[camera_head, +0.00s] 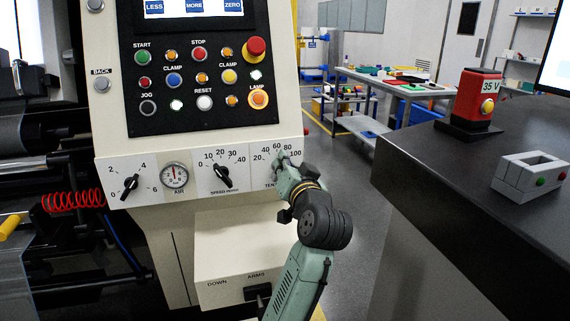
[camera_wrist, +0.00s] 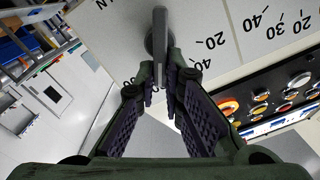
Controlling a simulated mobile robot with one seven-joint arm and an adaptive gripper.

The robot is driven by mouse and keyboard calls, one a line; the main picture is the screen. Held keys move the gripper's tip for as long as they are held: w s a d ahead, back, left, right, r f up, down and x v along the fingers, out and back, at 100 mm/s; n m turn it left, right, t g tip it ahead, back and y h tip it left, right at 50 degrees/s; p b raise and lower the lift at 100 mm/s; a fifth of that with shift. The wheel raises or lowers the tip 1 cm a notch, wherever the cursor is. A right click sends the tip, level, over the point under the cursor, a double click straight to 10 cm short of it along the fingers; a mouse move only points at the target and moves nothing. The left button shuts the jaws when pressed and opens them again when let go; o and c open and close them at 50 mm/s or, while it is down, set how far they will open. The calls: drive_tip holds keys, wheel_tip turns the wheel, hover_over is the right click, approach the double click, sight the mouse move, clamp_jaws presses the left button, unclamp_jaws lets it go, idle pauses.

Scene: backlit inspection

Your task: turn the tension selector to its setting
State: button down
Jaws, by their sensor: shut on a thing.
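The tension selector's scale (camera_head: 277,148), marked 20 to 100, is at the right end of the lower panel in the head view. My gripper (camera_head: 283,168) is in front of its knob and hides it there. In the wrist view the tension selector (camera_wrist: 158,35) shows as a round grey knob with an upright bar handle. My gripper's fingertips (camera_wrist: 160,88) are on either side of the bar's lower end, shut on it. The 20 and 40 marks are to the right of the knob. I cannot tell which mark the handle points to.
Left of the selector are the speed knob (camera_head: 222,177), a round gauge (camera_head: 174,176) and another black pointer knob (camera_head: 130,186). Buttons (camera_head: 203,77) fill the black panel above. A dark worktop (camera_head: 430,165) with a red 35 V device (camera_head: 474,97) stands at right.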

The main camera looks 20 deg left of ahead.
idle(0.4)
drive_tip(key=c, duration=1.7)
unclamp_jaws()
drive_tip(key=v, duration=1.2)
